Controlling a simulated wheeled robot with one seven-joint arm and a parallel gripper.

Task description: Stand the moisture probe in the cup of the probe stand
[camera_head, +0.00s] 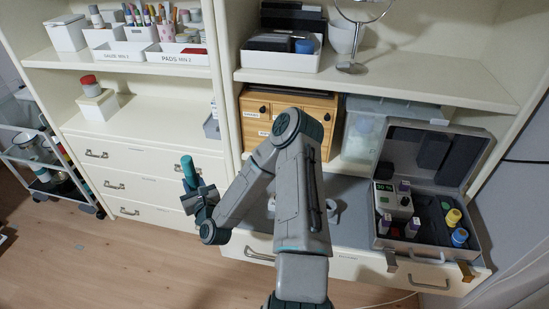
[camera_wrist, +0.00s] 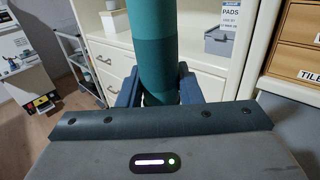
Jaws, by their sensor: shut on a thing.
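The moisture probe appears to be the teal cylinder (camera_head: 187,170) that my gripper (camera_head: 195,192) is shut on. It stands roughly upright in front of the white drawers. In the wrist view the probe (camera_wrist: 155,50) rises between the two blue-grey fingers of my gripper (camera_wrist: 157,86), and its lower end is hidden by the gripper body. I cannot clearly make out the probe stand. A pale rounded thing (camera_head: 333,212) on the grey worktop, partly hidden behind my arm, may be part of it. The held probe is well to its left, apart from it.
An open grey case (camera_head: 465,215) with a small meter (camera_head: 392,200) and several bottles stands on the right. A wooden drawer unit (camera_head: 257,105) is behind my arm. A white box with a red-lidded jar (camera_head: 91,87) stands on the left shelf. A trolley (camera_head: 25,150) is far left.

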